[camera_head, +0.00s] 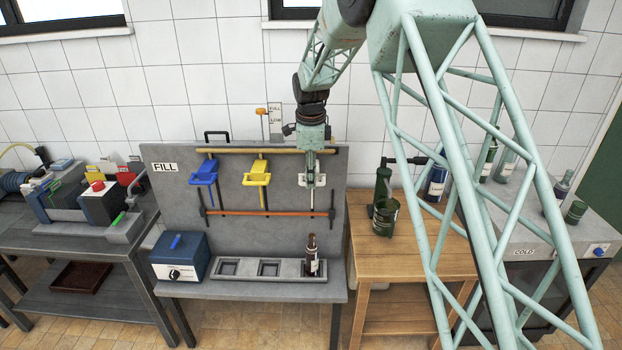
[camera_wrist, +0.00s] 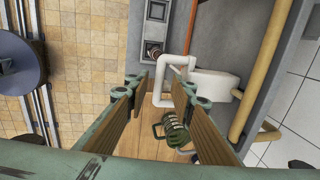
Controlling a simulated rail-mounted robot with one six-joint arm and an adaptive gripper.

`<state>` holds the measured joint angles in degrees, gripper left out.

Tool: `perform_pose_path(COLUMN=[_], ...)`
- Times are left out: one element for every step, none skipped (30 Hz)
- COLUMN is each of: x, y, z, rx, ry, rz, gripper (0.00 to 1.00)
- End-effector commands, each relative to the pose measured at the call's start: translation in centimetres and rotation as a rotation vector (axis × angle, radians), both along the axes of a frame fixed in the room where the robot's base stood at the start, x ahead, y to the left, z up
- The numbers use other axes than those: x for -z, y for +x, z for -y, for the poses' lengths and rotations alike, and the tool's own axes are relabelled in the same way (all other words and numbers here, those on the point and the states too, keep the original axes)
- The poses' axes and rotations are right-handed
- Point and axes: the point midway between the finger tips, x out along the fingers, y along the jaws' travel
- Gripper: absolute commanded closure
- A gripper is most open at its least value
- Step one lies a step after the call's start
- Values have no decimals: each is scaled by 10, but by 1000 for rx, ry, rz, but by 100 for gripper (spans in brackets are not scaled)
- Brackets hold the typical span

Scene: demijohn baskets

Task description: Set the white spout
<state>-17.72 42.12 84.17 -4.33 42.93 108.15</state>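The white spout (camera_head: 320,180) hangs at the right end of the grey FILL board (camera_head: 230,225), partly hidden by my gripper (camera_head: 310,172). In the wrist view the white spout (camera_wrist: 215,83) shows its pale body and looped handle just beyond my gripper (camera_wrist: 166,90). The two fingers are spread apart with nothing clamped between them. The handle loop appears in line with the gap; I cannot tell how near it is. A dark bottle (camera_head: 312,258) stands upright in the right slot of the grey tray (camera_head: 228,268) below; the other slots look empty.
A blue spout (camera_head: 204,173) and a yellow spout (camera_head: 257,174) hang to the left, between a wooden rail (camera_head: 235,151) and an orange bar (camera_head: 265,213). A blue box (camera_head: 180,257) sits left of the tray. Green vessels (camera_head: 384,215) stand on the wooden table (camera_head: 430,262) at right.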

Motion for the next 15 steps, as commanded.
perform_pose_path(x=[-4,-6,-9,-12,-14,-19,-23,-27,-32,-36,-40,-46,-50,-55,-61], y=[0,-1,-1,-2,-2,-3,-4,-4,-5,-6,-7,-8,-9,-10,-11], z=[0,0,0,0,0,0,0,0,0,0,0,0,0,0,0], rx=[0,0,0,0,0,0,0,0,0,0,0,0,0,0,0], ry=[0,0,0,0,0,0,1,1,1,1,1,1,1,1,1], rz=[1,1,1,1,1,1,2,2,3,2,2,2,2,3,3], gripper=[78,78,78,78,78,78,78,78,78,78,78,78,78,78,78])
